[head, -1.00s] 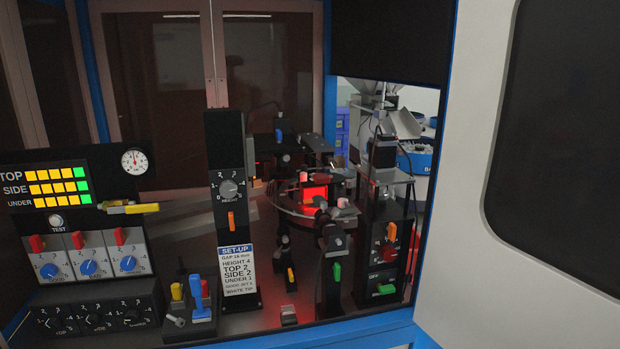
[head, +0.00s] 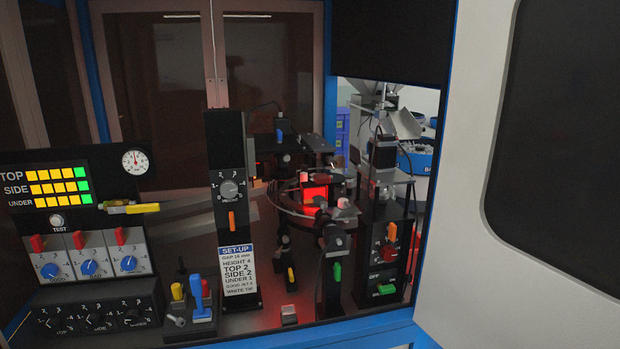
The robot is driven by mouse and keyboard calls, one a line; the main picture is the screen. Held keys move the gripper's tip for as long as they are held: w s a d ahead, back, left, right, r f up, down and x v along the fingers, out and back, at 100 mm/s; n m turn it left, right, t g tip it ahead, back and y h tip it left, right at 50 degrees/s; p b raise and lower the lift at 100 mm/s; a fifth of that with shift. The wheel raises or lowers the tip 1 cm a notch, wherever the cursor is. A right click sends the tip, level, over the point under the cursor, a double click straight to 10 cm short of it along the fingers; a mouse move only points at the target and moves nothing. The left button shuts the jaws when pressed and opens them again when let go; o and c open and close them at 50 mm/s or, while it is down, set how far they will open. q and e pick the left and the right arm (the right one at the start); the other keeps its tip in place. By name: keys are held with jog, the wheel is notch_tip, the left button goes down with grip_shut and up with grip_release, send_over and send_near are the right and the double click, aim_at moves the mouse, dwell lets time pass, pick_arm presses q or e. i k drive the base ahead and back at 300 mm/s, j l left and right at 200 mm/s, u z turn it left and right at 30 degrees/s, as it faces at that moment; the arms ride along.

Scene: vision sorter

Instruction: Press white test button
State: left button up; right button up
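The white test button (head: 57,221) is a small round knob on the black panel at the left, with the label TEST under it. It sits below the lamp display (head: 58,188), whose rows TOP, SIDE and UNDER each show yellow lamps and a green one at the right end. Nothing touches or covers the button. Whether it is pressed in cannot be told. Neither of my grippers shows in the head view.
Below the button are red levers with blue dials (head: 88,267) and a row of black dials (head: 98,321). A round gauge (head: 135,161) and a yellow-handled part (head: 143,208) are to its right. A SET-UP card (head: 237,270) stands mid-left. A white door (head: 455,250) stands open at right.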

aim_at(56, 220)
jog(key=u, duration=1.3)
